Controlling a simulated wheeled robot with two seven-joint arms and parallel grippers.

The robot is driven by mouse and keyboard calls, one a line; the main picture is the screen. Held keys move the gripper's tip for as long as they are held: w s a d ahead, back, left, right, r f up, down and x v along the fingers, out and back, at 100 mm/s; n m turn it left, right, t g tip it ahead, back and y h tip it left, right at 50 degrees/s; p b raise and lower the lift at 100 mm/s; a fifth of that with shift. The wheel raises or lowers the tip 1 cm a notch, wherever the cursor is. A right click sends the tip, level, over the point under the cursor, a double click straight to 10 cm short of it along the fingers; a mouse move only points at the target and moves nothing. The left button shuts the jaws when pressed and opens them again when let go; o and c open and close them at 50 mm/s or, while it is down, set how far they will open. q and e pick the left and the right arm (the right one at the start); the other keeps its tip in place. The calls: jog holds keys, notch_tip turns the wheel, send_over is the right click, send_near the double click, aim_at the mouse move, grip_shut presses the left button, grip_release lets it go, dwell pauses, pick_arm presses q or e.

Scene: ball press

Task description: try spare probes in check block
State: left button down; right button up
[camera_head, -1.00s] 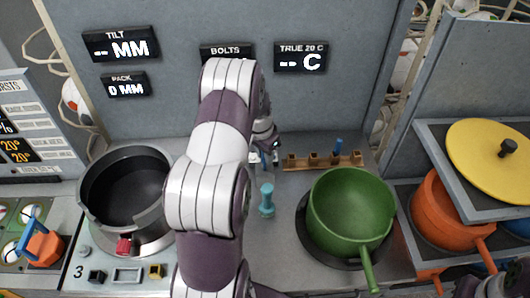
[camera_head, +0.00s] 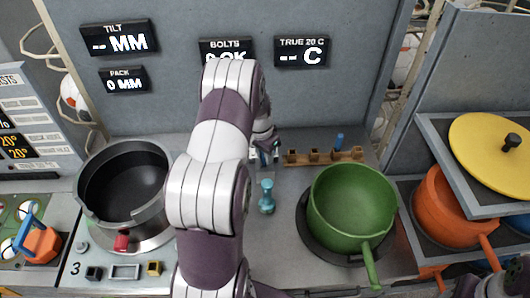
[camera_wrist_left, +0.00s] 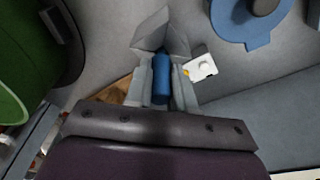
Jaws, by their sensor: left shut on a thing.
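My left gripper (camera_head: 265,152) is over the grey worktop, left of the wooden probe rack (camera_head: 324,156). In the left wrist view the gripper (camera_wrist_left: 162,82) is shut on a blue probe (camera_wrist_left: 161,76), whose lower end is partly hidden by the fingers. A small white block (camera_wrist_left: 201,68) with a round mark lies right beside the fingers; I cannot tell whether it is the check block. Another blue probe (camera_head: 339,142) stands in the rack; the other rack slots look empty. Whether the held probe touches anything is unclear.
A teal knobbed piece (camera_head: 267,198) stands in front of the gripper. A green pot (camera_head: 350,208) sits to the right, a dark pot (camera_head: 125,190) to the left. An orange pot (camera_head: 447,212) and yellow lid (camera_head: 490,150) are far right. The TRUE 20 C display (camera_head: 301,52) shows dashes.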

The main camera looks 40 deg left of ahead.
dwell(0.3)
pick_arm(q)
jog(key=shift+f+b, duration=0.55)
jog(key=shift+f, duration=0.15)
jog(key=c, duration=0.9)
grip_release()
jog(key=shift+r, duration=0.1)
jog(key=r, duration=0.4)
jog(key=s+r+b, duration=0.1)
jog(key=r, duration=0.3)
jog(key=s+r+b, duration=0.1)
jog(key=r, duration=0.3)
jog(key=shift+a+r, duration=0.1)
jog(key=shift+r, duration=0.2)
